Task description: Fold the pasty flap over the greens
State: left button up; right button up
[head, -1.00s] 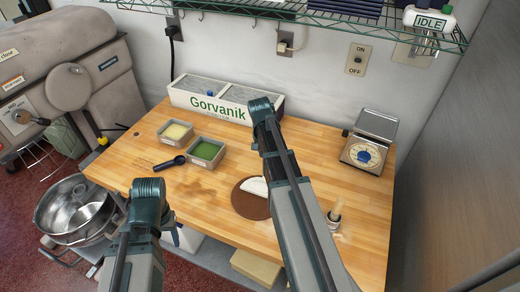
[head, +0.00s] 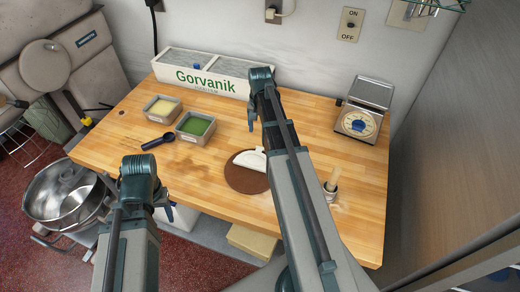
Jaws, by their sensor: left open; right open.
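A brown round board (head: 246,183) lies on the wooden table, right of centre. A white, roughly half-round piece (head: 246,160), seemingly the pasty dough, lies on its far part; my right arm hides its right side. No greens show on the dough. A small tray of green filling (head: 195,127) stands to the left. My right gripper (head: 251,122) is open and empty, hanging beyond the board, apart from the dough. My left gripper (head: 121,190) is open at the table's front left edge, away from the board; its fingertips are mostly hidden by its wrist.
A tray of pale yellow filling (head: 162,108) and a dark blue scoop (head: 159,141) lie at left. The Gorvanik bin (head: 198,79) stands at the back. A scale (head: 359,122) is at right; a small pot with a brush (head: 331,187) stands right of my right arm. The table's front left is clear.

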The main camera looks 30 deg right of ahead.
aim_at(260, 147)
notch_tip(260, 147, down, 9)
jog(key=b, duration=0.8)
jog(key=shift+f, duration=0.15)
grip_shut()
dwell(0.9)
